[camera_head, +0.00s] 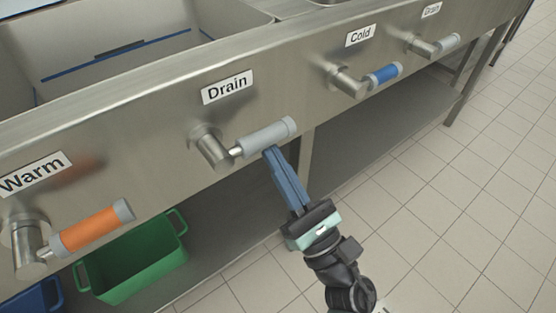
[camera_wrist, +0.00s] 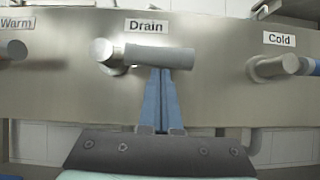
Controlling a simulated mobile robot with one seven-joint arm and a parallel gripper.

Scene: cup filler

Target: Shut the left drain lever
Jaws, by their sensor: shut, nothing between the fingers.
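The left drain lever (camera_head: 266,138) has a grey grip and sits under a "Drain" label (camera_head: 227,86) on the steel sink front. Its grip points right from its round metal hub (camera_head: 209,146), tilted slightly up in the head view. In the wrist view the lever (camera_wrist: 162,57) lies roughly level across the tips of my gripper (camera_wrist: 161,70). I cannot tell whether the tips touch it.
An orange "Warm" lever (camera_head: 90,228) is at left, a blue "Cold" lever (camera_head: 384,74) at right, and another grey drain lever (camera_head: 447,43) farther right. A green bin (camera_head: 130,265) stands below. The tiled floor (camera_head: 440,200) at right is clear.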

